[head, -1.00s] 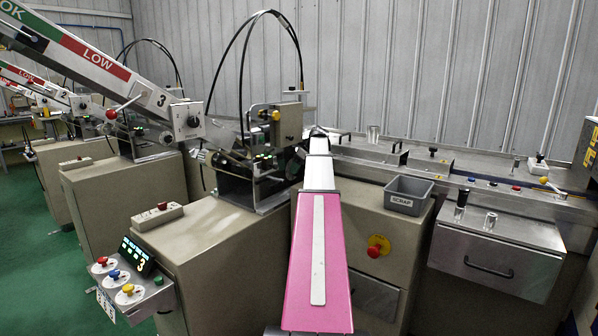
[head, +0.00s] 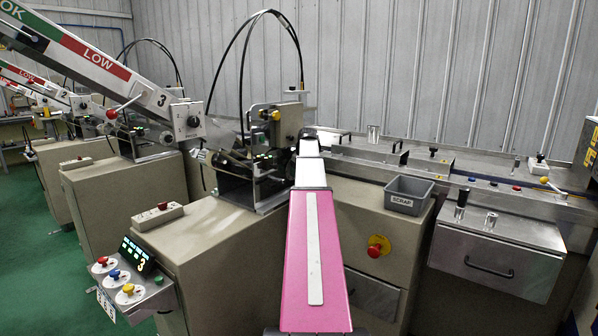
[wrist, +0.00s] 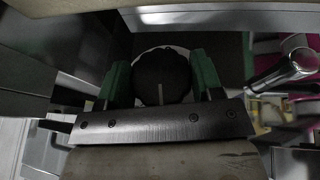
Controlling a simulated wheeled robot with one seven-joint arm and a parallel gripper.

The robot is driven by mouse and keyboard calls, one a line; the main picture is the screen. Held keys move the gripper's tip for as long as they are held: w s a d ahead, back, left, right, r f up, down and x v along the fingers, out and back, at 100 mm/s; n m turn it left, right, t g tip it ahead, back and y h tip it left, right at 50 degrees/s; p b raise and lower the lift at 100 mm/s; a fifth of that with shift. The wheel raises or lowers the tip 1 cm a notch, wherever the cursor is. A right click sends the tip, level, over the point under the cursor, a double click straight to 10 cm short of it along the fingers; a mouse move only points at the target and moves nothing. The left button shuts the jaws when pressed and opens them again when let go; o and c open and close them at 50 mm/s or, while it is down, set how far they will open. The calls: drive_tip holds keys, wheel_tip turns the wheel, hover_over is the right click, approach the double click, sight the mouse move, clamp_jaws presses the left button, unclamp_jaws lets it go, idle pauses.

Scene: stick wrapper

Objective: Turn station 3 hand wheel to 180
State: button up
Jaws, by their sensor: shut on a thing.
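In the wrist view, a black round hand wheel (wrist: 162,72) with a pale line mark sits between the two green fingers of my gripper (wrist: 161,80). The fingers press on its left and right sides, and the pale line points down toward the gripper's palm. In the head view, station 3 (head: 215,240) carries a "3" on its sloping chute and a lit display panel (head: 138,254) with a "3". My pink and white arm reaches to the station's right side there. The hand wheel and my gripper's fingers are hidden in that view.
A grey scrap bin (head: 408,195) stands right of my arm, above a red emergency button (head: 378,246). A metal drawer box (head: 490,260) juts out farther right. In the wrist view, a shiny metal handle (wrist: 285,70) is close on the right. Green floor is clear at left.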

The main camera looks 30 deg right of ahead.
idle(0.3)
drive_tip(key=o, duration=0.9)
drive_tip(key=shift+o, duration=0.2)
drive_tip(key=v, duration=1.1)
drive_tip(key=shift+a, duration=0.15)
drive_tip(key=shift+s+f, duration=0.1)
drive_tip(key=shift+f, duration=0.05)
